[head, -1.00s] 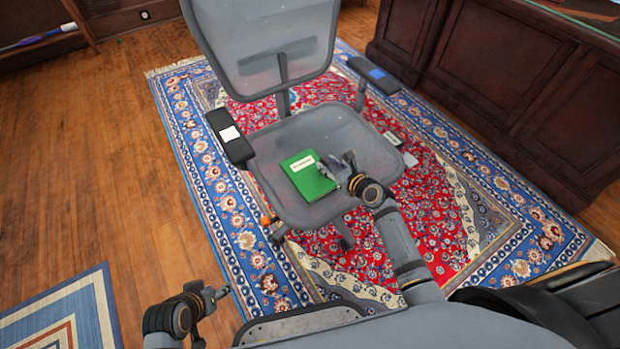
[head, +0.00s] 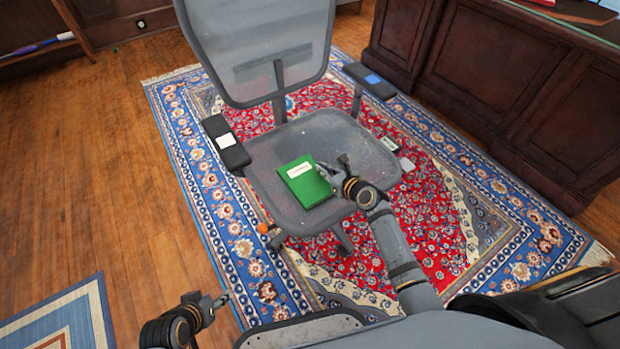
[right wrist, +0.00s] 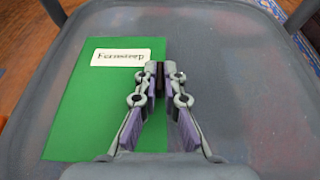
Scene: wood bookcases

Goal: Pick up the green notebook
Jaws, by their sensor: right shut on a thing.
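The green notebook (head: 303,186) lies on the grey seat of an office chair, with a white label near its top. In the right wrist view the green notebook (right wrist: 85,115) lies flat, its label showing printed letters. My right gripper (head: 333,172) is at the notebook's right edge. In the right wrist view my right gripper (right wrist: 160,72) is shut on that edge, with a narrow dark strip between its fingertips. My left gripper (head: 217,303) is low at the left, above the floor near the rug's edge, apart from the notebook. Its jaw opening is too small to tell.
The mesh chair (head: 270,175) has a backrest and two armrests around the seat. A dark wooden desk (head: 480,90) stands at the right. An orange ball (head: 262,228) shows beside the seat.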

